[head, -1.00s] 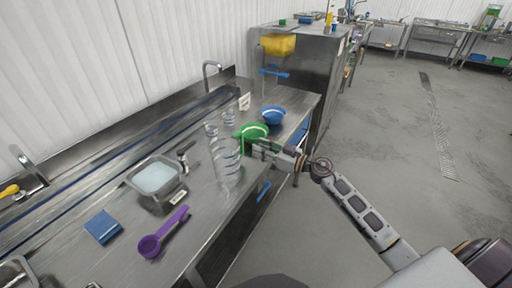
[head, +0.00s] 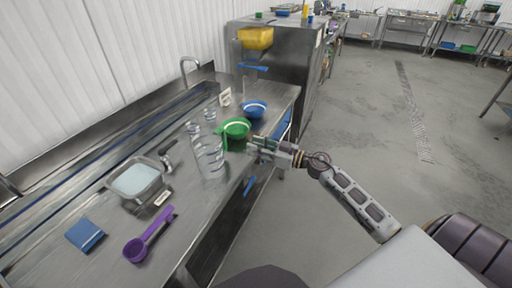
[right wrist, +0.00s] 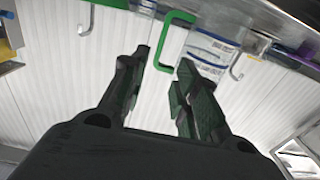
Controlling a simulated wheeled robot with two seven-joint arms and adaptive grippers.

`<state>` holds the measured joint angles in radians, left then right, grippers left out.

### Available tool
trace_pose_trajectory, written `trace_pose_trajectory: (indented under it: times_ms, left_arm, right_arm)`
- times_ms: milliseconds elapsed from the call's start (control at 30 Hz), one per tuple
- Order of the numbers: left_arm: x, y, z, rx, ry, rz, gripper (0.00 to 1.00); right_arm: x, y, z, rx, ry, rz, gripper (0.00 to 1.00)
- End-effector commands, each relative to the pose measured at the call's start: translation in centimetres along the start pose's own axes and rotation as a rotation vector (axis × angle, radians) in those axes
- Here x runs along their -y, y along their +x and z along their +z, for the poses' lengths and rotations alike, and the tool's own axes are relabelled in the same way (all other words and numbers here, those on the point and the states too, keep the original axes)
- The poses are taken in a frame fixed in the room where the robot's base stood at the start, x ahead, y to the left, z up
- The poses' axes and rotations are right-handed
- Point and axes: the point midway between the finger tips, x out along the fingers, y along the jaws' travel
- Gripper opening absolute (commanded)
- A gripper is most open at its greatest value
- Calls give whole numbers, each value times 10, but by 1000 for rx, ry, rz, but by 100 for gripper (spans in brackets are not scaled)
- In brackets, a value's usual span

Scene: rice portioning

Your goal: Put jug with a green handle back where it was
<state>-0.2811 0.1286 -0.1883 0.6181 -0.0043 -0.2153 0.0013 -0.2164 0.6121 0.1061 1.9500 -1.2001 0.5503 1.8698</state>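The clear measuring jug (head: 208,158) with a green handle (head: 222,140) stands upright on the steel counter, near its front edge. My right gripper (head: 252,145) is just right of the handle in the head view. In the right wrist view, its two fingers (right wrist: 163,65) are spread and empty. The green handle (right wrist: 178,18) shows beyond the fingertips, with the clear jug wall (right wrist: 212,50) to its right. The fingers look apart from the handle. My left gripper is not in view.
A green bowl (head: 236,127) and a blue bowl (head: 254,109) sit behind the jug. A pan of whitish contents (head: 136,180), a purple scoop (head: 150,235) and a blue sponge (head: 85,234) lie to the left. The floor to the right is clear.

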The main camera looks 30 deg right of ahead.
Motion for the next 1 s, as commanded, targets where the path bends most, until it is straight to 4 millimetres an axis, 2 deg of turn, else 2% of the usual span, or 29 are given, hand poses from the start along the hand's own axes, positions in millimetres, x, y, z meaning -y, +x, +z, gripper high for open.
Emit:
trace_pose_trajectory:
  times_ms: [267,533,667,767,867,1000]
  left_arm:
    - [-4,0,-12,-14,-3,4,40]
    - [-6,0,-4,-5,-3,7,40]
    - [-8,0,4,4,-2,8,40]
    - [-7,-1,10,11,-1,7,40]
    - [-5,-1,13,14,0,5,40]
    - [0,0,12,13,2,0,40]
  right_arm:
    - [0,0,0,0,0,0,30]
    - [0,0,1,0,1,1,30]
    - [-5,-1,9,0,7,16,30]
    - [-14,-3,25,1,16,48,30]
    - [-28,-7,52,6,34,99,30]
    - [-49,-17,106,31,58,196,30]
